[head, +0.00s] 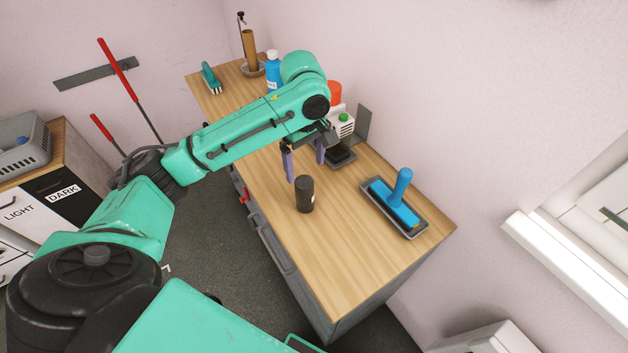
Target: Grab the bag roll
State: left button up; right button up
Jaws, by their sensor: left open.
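The bag roll looks to be the black cylinder (305,195) standing upright near the left edge of the wooden worktop (330,262). My left gripper (305,166) reaches in from the left above the worktop. Its two purple-blue fingers are apart and point down, with nothing seen between them. In the picture the fingers are just above and behind the cylinder's top; I cannot tell the exact gap. My right gripper is not in view.
A blue-handled tool (402,190) lies in a grey tray (425,229) to the right. The worktop's front part is clear.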

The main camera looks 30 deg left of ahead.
aim_at(300, 186)
pick_arm(q)
jog(key=s+f, duration=0.2)
jog(key=f, duration=0.1)
jog(key=f+p, duration=0.1)
jog(key=f, duration=0.1)
jog(key=shift+s+f, duration=0.1)
jog(key=shift+s, duration=0.3)
jog(key=f, duration=0.2)
jog(key=w+f+p, duration=0.1)
jog(key=f, duration=0.3)
jog(key=shift+w, duration=0.4)
jog(key=shift+s+f+p, duration=0.1)
jog(key=shift+f+p, duration=0.2)
jog(key=shift+f, duration=0.05)
jog(key=shift+s, duration=0.15)
jog(key=c, duration=0.4)
grip_shut()
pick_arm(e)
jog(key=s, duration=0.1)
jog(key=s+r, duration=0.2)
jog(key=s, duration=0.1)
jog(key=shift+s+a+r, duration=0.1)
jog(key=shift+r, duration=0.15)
